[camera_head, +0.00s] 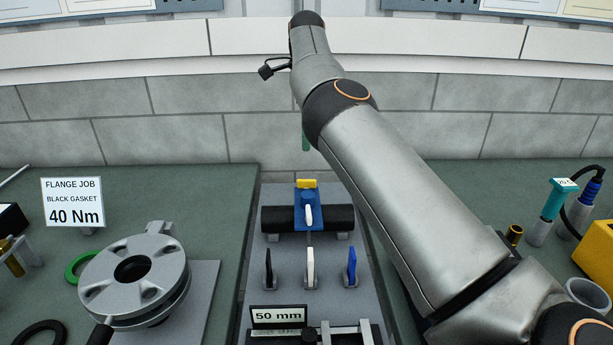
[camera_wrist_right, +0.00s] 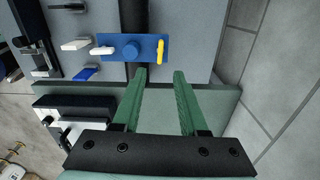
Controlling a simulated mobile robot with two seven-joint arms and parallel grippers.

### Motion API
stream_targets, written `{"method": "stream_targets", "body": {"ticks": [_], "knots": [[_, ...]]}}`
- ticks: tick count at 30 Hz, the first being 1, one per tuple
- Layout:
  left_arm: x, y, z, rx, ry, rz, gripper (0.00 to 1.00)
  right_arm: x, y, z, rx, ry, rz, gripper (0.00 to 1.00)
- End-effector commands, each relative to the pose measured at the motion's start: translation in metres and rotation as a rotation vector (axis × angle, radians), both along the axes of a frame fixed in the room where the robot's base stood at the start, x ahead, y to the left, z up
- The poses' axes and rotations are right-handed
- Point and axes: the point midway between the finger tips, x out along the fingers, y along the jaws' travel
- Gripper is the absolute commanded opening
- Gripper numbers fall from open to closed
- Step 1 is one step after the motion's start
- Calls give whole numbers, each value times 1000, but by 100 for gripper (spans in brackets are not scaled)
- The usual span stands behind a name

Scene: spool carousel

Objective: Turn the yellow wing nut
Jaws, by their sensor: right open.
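The yellow wing nut (camera_head: 307,184) sits at the far end of a blue block (camera_head: 307,221) on a black horizontal pipe (camera_head: 341,218). A white lever (camera_head: 308,214) is on the same block. In the right wrist view the yellow wing nut (camera_wrist_right: 160,50) is at the right end of the blue block (camera_wrist_right: 133,49). My right gripper (camera_wrist_right: 160,72) is open and empty, its green fingers pointing toward the block, apart from the nut. In the head view only a bit of green finger (camera_head: 306,140) shows behind my arm. My left gripper is out of view.
Black, white and blue upright levers (camera_head: 310,270) stand in front of the pipe, with a "50 mm" sign (camera_head: 278,317) nearer. A grey flange (camera_head: 135,275) is at left. A teal-handled tool (camera_head: 557,198) and yellow box (camera_head: 597,255) are at right. A tiled wall (camera_head: 180,115) stands behind.

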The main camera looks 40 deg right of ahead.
Motion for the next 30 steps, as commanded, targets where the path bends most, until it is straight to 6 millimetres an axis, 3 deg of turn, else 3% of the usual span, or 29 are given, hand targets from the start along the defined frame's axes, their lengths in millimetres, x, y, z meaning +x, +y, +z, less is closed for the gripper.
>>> {"method": "stream_targets", "body": {"ticks": [1,9,15,21,29,30], "knots": [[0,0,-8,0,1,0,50,0,1,-14,0,3,-1,42],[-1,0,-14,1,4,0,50,-1,0,-68,0,4,-2,42],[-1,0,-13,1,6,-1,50,0,0,-96,0,3,0,42],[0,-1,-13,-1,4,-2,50,0,0,-108,1,1,0,42],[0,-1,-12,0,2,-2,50,0,0,-109,0,0,0,42],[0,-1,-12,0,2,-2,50,0,0,-109,-1,1,0,38]]}}
